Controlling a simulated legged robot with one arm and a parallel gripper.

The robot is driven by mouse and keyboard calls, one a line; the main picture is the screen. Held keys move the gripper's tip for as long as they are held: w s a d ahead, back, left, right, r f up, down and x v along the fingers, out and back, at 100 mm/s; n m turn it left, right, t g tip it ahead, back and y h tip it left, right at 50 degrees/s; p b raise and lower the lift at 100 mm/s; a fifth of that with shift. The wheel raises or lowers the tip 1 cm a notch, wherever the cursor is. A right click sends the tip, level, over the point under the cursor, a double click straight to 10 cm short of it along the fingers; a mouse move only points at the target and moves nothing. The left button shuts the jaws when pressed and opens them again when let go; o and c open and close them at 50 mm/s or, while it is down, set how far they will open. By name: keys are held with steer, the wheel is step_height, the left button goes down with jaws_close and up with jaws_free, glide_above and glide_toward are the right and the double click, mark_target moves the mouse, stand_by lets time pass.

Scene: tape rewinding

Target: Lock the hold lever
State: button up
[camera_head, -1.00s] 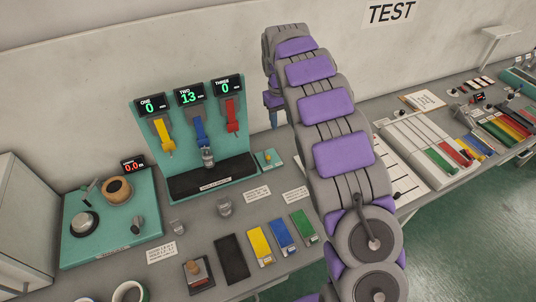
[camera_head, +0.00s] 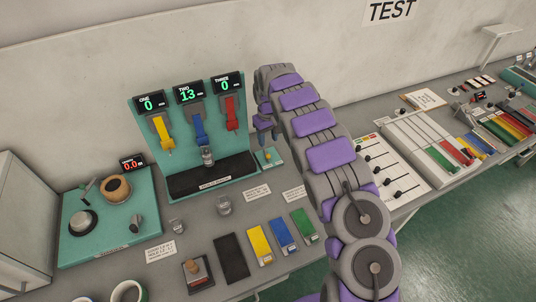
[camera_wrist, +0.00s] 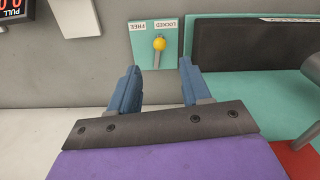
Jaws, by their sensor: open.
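The hold lever (camera_head: 268,155) is a short stem with a yellow knob on a small teal plate beside the three-display stand.
The teal stand (camera_head: 243,143) with yellow, blue and red hanging pieces is close to the left of the lever. A white slider panel (camera_head: 390,165) lies to the right.

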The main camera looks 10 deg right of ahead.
mark_target(268, 154)
step_height(268, 154, down, 9)
steer(key=shift+r+b, duration=0.1)
steer(key=shift+b, duration=0.45)
jaws_close()
